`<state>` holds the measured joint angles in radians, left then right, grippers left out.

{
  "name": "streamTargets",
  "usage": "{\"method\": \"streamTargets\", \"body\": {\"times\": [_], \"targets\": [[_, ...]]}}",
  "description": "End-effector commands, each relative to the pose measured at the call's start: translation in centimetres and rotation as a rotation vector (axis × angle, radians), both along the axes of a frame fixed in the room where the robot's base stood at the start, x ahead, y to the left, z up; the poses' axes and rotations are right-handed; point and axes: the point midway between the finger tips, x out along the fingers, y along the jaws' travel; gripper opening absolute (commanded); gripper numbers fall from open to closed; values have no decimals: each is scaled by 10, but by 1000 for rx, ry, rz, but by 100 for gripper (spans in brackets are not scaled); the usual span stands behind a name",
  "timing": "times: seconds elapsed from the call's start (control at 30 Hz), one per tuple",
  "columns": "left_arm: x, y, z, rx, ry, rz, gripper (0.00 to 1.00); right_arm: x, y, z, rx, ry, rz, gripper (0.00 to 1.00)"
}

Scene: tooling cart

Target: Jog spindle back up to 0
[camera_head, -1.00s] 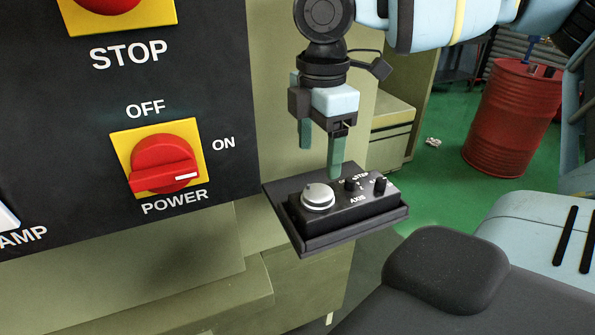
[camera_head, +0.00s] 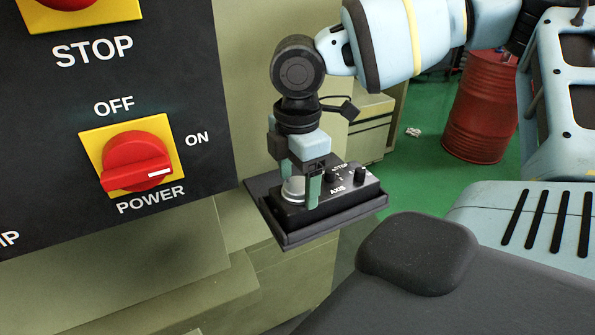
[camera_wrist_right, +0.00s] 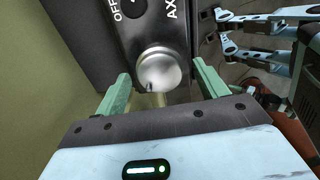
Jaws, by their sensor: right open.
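A small black jog pendant (camera_head: 345,202) with a silver jog knob (camera_head: 292,188) and smaller black knobs sits on a dark tray (camera_head: 293,237) at the machine's side. The labels "AXIS" and "STEP" show on it. My right gripper (camera_head: 293,190) points down over the silver knob, its green fingers open on either side of it. In the right wrist view, the silver knob (camera_wrist_right: 159,68) lies ahead of and between the open fingertips (camera_wrist_right: 160,80). I cannot tell whether the fingers touch it. My left gripper is not in view.
A black panel holds a red POWER switch (camera_head: 136,162) on a yellow plate, and part of a red STOP button (camera_head: 68,3). A red barrel (camera_head: 480,110) stands on the green floor at the back right.

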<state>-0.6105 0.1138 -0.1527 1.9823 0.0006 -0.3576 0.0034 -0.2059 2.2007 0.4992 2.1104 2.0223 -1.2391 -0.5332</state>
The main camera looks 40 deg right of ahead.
Motion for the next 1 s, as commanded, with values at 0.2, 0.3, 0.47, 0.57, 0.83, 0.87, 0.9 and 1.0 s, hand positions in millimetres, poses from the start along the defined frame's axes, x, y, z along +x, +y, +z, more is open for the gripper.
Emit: {"method": "streamTargets", "body": {"times": [0.2,0.3,0.47,0.57,0.83,0.87,0.9,1.0], "targets": [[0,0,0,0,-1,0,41,0,0,0,0,0,0,70],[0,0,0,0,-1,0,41,0,0,0,0,0,0,57],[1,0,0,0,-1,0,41,0,0,0,0,0,0,36],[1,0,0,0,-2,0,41,0,0,0,0,0,0,27],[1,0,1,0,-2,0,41,0,0,0,0,0,-42,27],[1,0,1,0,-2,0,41,0,0,0,-1,0,-54,27],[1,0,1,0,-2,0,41,0,0,0,-1,0,-73,27],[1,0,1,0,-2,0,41,0,0,0,-1,1,-132,27]]}}
